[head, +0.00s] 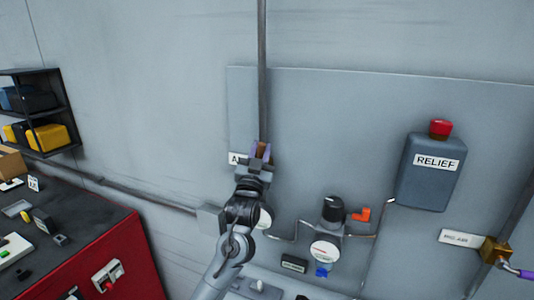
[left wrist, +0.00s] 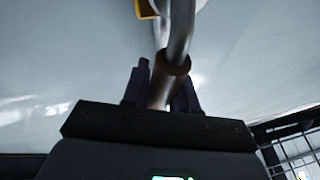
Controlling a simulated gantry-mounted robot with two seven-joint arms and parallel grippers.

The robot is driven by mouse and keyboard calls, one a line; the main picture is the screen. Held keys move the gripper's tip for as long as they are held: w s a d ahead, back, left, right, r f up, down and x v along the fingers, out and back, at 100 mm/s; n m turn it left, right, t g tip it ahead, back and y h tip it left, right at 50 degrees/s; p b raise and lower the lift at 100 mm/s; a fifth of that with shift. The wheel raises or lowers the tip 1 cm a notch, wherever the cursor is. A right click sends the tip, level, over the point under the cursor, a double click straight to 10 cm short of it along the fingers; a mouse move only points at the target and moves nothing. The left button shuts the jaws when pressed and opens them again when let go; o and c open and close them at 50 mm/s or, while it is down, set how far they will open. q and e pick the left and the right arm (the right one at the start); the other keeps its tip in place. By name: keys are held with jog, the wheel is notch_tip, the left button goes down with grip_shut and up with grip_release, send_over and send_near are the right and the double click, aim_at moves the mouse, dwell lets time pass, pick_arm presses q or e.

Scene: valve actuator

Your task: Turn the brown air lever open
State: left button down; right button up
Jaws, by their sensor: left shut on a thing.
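The brown air lever (head: 262,148) is on the grey wall panel, at the lower end of a vertical pipe, mostly hidden by my gripper in the head view. In the left wrist view the brown lever (left wrist: 168,80) runs between the dark fingers, with a grey metal pipe beyond it. My left gripper (head: 260,156) is shut on the lever, and its fingers also show in the left wrist view (left wrist: 162,92). A white label (head: 234,158) beginning with "A" is partly covered by the gripper. My right gripper is not in view.
Right of my arm are a black-knobbed regulator (head: 332,209) with an orange handle (head: 362,214), and a RELIEF box (head: 428,180) with a red button (head: 440,128). A brass valve (head: 493,250) is at the far right. A red cabinet (head: 118,262) stands lower left.

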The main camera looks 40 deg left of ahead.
pick_arm(q)
jog(key=shift+s+a+n+g+y, duration=0.15)
jog(key=shift+a+n+g+y, duration=0.25)
jog(key=shift+n, duration=0.4)
jog(key=shift+s+a+n+g+y, duration=0.1)
jog(key=shift+a+n+g+y, duration=0.25)
jog(key=shift+n, duration=0.45)
jog(key=c, duration=1)
grip_release()
jog(key=shift+s, duration=0.1)
jog(key=shift+b+v, duration=1.15)
jog(key=shift+v, duration=4.15)
jog(key=shift+f, duration=0.1)
